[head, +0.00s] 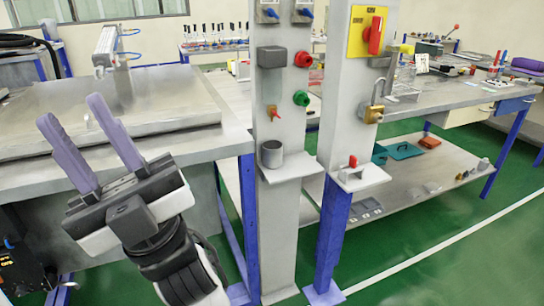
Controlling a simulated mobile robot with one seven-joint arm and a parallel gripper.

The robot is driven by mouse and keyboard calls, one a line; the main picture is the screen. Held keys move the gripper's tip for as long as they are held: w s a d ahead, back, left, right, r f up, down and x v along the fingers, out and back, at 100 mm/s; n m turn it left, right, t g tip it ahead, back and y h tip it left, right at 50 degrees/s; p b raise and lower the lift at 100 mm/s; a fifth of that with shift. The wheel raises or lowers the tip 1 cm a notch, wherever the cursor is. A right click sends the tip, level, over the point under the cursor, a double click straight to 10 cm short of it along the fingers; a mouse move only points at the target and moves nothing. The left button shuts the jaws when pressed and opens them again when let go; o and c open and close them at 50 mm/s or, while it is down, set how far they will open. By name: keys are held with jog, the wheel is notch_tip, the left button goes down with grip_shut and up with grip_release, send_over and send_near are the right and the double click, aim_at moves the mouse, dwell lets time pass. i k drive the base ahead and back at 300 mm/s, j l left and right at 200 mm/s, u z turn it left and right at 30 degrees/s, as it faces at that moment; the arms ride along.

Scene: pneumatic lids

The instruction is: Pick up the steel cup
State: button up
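The steel cup (271,154) is a small grey cylinder. It stands upright on a small shelf at the lower part of the left grey post, near the middle of the head view. My gripper (80,120) is at the left, over the grey workbench. Its two purple fingers are spread apart with nothing between them. The gripper is well to the left of the cup and apart from it. Nothing hides the cup.
The left post (285,210) carries a red button (304,59), a green button (301,98) and a small valve above the cup. The right post (348,100) holds a padlock (373,113) and a red switch (375,35). A grey workbench (190,140) lies left of the posts.

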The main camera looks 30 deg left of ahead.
aim_at(272, 155)
jog(key=u, duration=0.75)
jog(key=l+u, duration=0.15)
jog(key=u, duration=0.25)
jog(key=l+u, duration=0.15)
jog(key=u, duration=0.25)
jog(key=l+u, duration=0.2)
jog(key=u, duration=0.25)
jog(key=k+l+u, duration=0.15)
jog(key=l+u, duration=0.2)
jog(key=k+l+u, duration=0.2)
jog(key=l+u, duration=0.15)
jog(key=k+l, duration=0.25)
jog(key=l, duration=0.15)
jog(key=k+l+u, duration=0.1)
jog(key=l, duration=0.35)
jog(key=i+l, duration=0.3)
jog(key=i, duration=0.05)
